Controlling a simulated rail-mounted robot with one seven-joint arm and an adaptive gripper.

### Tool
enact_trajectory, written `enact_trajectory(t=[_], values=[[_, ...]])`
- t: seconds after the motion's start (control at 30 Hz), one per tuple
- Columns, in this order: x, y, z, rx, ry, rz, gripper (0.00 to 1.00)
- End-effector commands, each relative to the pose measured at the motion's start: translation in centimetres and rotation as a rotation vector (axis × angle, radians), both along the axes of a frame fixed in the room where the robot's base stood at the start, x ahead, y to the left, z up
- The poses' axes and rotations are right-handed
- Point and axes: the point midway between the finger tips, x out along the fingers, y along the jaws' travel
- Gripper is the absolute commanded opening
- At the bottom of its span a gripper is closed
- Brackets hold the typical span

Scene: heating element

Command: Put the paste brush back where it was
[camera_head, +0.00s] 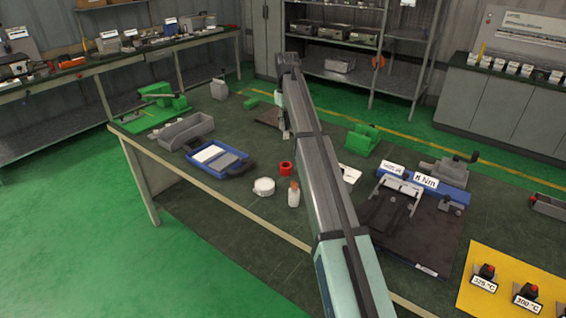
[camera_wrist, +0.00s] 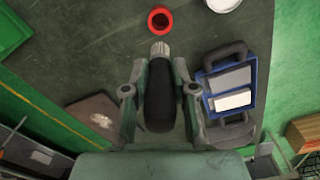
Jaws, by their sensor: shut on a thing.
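The paste brush (camera_wrist: 160,95) is between the fingers of my gripper (camera_wrist: 160,100) in the wrist view. It has a thick dark handle, and a pale ribbed end points toward the red cup. My gripper is shut on the handle and appears to be above the bench. In the head view my gripper (camera_head: 285,128) is small and hangs below the arm's far end; I cannot make out the brush there. A red cup (camera_wrist: 160,19) stands open ahead of the brush's pale end; the head view also shows it (camera_head: 286,168). They look apart.
A white round tub (camera_head: 264,187) and a white bottle (camera_head: 294,195) stand near the red cup. A blue case (camera_head: 217,157) and grey bin (camera_head: 185,131) lie left. A brown plate (camera_head: 268,117) lies near my gripper. A green device (camera_head: 362,139) stands right.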

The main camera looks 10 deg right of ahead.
Motion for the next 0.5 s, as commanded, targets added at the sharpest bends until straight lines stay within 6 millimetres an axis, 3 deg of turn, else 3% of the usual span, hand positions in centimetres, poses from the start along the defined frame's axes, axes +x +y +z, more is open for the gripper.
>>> enact_trajectory(t=[0.3, 0.5], values=[[-0.2, 0.0, -7.6, 0.0, 0.002, -0.001, 0.0], [-0.1, 0.0, -11.0, 0.001, 0.001, -0.001, 0.0]])
